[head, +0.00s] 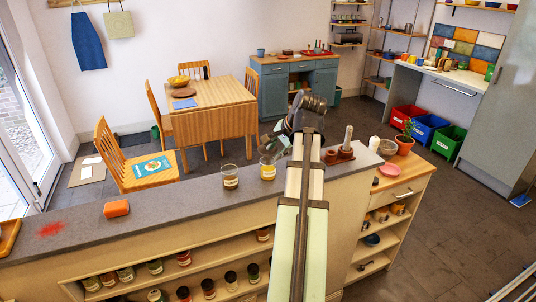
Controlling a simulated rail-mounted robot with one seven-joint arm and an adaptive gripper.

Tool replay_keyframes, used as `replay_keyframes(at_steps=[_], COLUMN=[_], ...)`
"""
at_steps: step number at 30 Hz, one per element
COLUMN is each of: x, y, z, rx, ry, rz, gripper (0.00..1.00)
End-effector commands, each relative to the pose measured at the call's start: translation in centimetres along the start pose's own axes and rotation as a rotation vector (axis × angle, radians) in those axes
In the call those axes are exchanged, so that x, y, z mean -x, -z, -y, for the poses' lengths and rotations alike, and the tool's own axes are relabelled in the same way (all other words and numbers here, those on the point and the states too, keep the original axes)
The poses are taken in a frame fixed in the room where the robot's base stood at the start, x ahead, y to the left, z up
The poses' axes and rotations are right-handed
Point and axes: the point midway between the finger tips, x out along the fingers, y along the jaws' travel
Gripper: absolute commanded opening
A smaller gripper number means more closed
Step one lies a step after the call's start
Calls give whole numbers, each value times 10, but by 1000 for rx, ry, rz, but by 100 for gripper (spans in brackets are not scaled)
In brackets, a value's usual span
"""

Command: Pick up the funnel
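I cannot clearly pick out a funnel in the head view; it may be hidden behind my arm or too small to tell. My gripper (270,143) hangs at the end of my arm above the grey counter (160,203), pointing left and down. It is close to a glass jar with yellow contents (267,170), and overlaps its top in the picture. The picture is too small to show whether the fingers are open or shut, or whether they touch the jar.
Another jar (230,177), an orange block (116,208) and a red patch (50,230) are on the counter. Right of my arm are a brown holder (340,156), a metal bowl (388,147), a potted plant (404,144) and a pink plate (390,170).

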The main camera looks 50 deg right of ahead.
Motion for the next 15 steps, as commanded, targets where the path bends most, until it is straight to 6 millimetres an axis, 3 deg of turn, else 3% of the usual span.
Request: replay_keyframes(at_steps=[10, 11, 13, 15], x=[-7, -7, -6, -6], y=[0, 0, 0, 0], z=[0, 0, 0, 0], rx=[0, 0, 0, 0], ry=[0, 0, 0, 0], rz=[-1, -1, -1, -1], gripper=[31, 28, 3, 0])
